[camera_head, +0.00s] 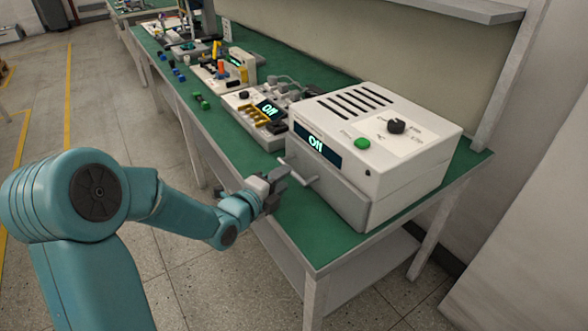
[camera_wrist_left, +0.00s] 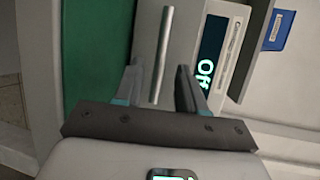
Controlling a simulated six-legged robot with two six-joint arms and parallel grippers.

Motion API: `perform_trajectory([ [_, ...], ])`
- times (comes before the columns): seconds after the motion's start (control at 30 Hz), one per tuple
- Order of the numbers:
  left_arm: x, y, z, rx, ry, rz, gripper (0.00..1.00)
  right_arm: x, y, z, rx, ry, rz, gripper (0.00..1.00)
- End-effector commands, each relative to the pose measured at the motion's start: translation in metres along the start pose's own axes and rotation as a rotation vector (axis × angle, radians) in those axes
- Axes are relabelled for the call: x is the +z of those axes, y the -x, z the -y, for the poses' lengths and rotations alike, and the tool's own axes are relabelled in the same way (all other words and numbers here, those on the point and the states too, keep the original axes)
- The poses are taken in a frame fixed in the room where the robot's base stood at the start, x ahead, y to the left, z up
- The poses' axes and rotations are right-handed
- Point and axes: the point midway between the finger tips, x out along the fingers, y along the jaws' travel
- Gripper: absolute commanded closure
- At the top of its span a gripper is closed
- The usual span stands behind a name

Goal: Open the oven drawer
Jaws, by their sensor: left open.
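The oven (camera_head: 376,150) is a white box with top vent slots, a green button, a black knob and a display reading "Off". Its drawer (camera_head: 328,188) is the lower front panel and looks closed. The bar handle (camera_head: 299,172) sticks out from the drawer front. My left gripper (camera_head: 277,181) is at the handle's left end in the head view. In the left wrist view the gripper (camera_wrist_left: 158,88) is open, and the handle (camera_wrist_left: 163,55) runs between its two fingers. I cannot tell whether either finger touches it. My right gripper is not in view.
The oven stands on a green-topped table (camera_head: 300,235) near its front corner. A smaller device (camera_head: 262,112) with an "Off" display stands behind it. Several small blocks (camera_head: 201,101) lie along the table's left edge. The floor left of the table is open.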

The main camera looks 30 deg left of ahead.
Motion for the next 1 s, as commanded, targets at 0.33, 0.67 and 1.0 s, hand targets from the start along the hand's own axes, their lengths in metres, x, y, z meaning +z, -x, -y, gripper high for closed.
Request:
perform_trajectory([
  [0.33, -0.004, -0.052, 0.001, 0.001, 0.001, -0.001, 0.6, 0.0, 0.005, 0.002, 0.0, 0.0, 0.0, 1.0],
  [0.67, -0.004, -0.056, 0.0, 0.001, 0.001, 0.0, 0.6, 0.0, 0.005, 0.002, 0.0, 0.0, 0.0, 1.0],
  [1.0, -0.004, -0.055, 0.0, 0.001, 0.001, 0.0, 1.0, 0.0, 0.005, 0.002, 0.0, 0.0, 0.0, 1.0],
])
